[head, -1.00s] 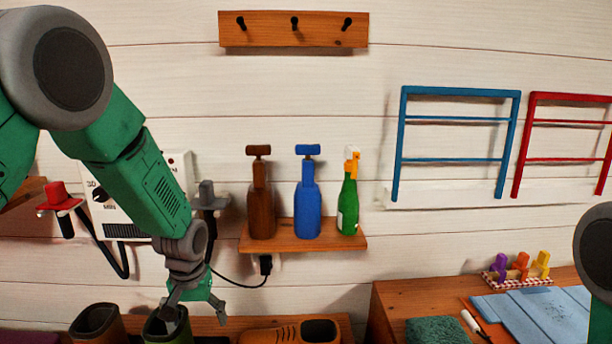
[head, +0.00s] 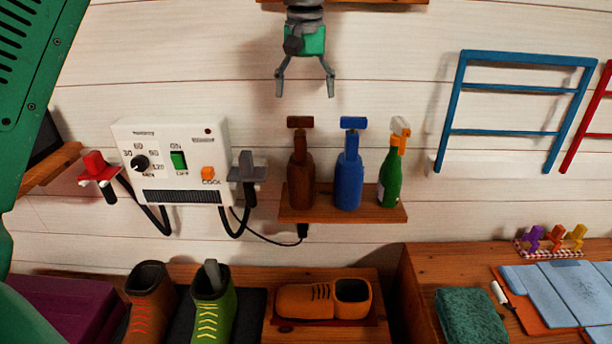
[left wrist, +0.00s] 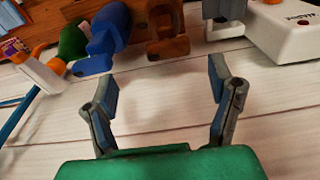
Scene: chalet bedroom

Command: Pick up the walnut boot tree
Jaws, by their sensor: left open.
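The walnut boot tree (head: 301,178) is dark brown with a T-shaped handle (head: 300,122). It stands upright at the left end of a small wall shelf (head: 345,216), left of a similar blue one (head: 348,180). My left gripper (head: 305,92) is open and empty, pointing down just above the brown handle and apart from it. In the left wrist view the open fingers (left wrist: 163,78) show bare wall between them, with the brown boot tree (left wrist: 166,28) beyond at the top. My right gripper is out of view.
A green spray bottle (head: 390,178) stands at the shelf's right end. A white control box (head: 175,160) with hoses is on the left. Below are an orange boot (head: 150,300), a green boot (head: 211,305) with a grey piece in its opening, and a tan shoe (head: 305,300).

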